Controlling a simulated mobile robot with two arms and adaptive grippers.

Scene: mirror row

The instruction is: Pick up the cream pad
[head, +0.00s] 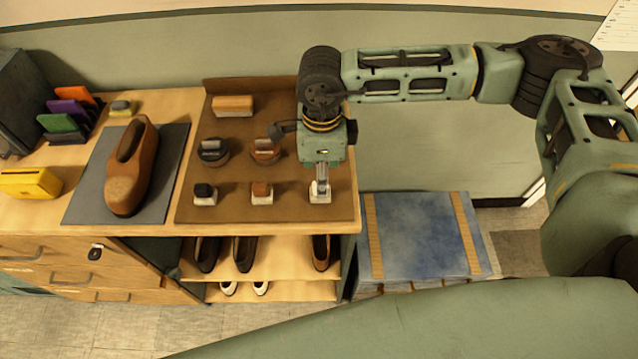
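The cream pad (319,197) sits at the front right of the brown board (235,208) on the wooden counter. My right gripper (321,184) points straight down onto it from above. Its fingertips are at the top of the pad and hide part of it. The fingers are too small here to tell whether they are open or closed on it. The pad appears to rest on the board. My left gripper is not in view.
A black pad (205,193) and a brown pad (262,192) stand left of the cream pad. Round brushes (213,151) and a wooden block (233,105) are behind. A brown shoe (131,172) lies on a grey mat (85,204). A blue-topped platform (418,235) stands right of the counter.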

